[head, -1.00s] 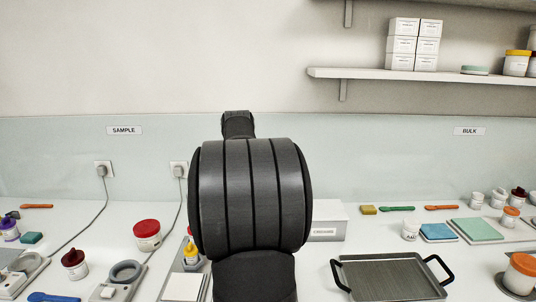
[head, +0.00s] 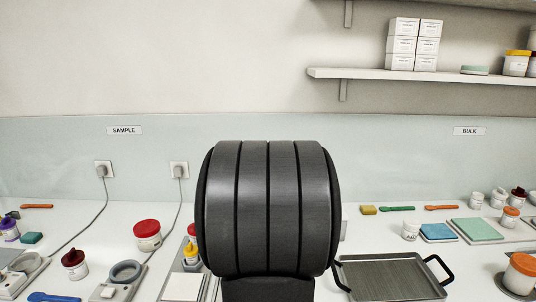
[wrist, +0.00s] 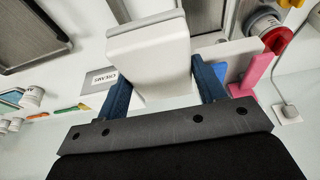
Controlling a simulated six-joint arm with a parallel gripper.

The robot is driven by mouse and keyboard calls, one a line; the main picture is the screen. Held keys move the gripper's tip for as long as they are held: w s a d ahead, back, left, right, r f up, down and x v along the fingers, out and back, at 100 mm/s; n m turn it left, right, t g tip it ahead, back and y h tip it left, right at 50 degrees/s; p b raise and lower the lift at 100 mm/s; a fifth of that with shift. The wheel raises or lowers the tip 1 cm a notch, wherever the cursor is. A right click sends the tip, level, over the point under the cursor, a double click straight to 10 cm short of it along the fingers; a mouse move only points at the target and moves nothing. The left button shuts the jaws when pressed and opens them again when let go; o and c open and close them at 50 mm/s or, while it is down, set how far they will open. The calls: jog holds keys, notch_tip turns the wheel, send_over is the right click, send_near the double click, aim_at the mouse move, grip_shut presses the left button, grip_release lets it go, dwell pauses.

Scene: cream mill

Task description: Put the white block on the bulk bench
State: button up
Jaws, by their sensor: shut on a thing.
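My gripper (wrist: 163,82) shows in the wrist view, its two dark blue fingers shut on a white block (wrist: 150,60). The block has a light grey strip along its far edge and is held between the fingers. In the head view my arm hides the gripper and the block. The bulk bench (head: 369,233) is the white worktop on the right of the head view, under the BULK sign (head: 469,131).
On the bulk side are a grey tray with black handles (head: 392,277), a blue block (head: 438,232), a green board (head: 477,229) and an orange-lidded jar (head: 521,273). The sample side, left, holds a red-lidded jar (head: 147,234) and a dark-lidded jar (head: 75,263). A shelf (head: 430,75) hangs above.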

jog(key=shift+r, duration=0.1)
dwell(0.3)
jog(key=r, duration=0.5)
jog(key=shift+d, duration=0.35)
jog(key=s+d+m+h, duration=0.1)
jog(key=s+d+m, duration=0.1)
jog(key=d, duration=1.4)
jog(key=s+d+m, duration=0.2)
jog(key=s+d, duration=0.1)
jog(key=d, duration=1.3)
jog(key=s+d+m+h, duration=0.2)
jog(key=s+d+m, duration=0.3)
jog(key=s+d, duration=2.25)
notch_tip(320, 180, down, 23)
jog(key=w, duration=3.3)
jog(key=shift+w+a, duration=0.1)
jog(key=shift+w, duration=0.05)
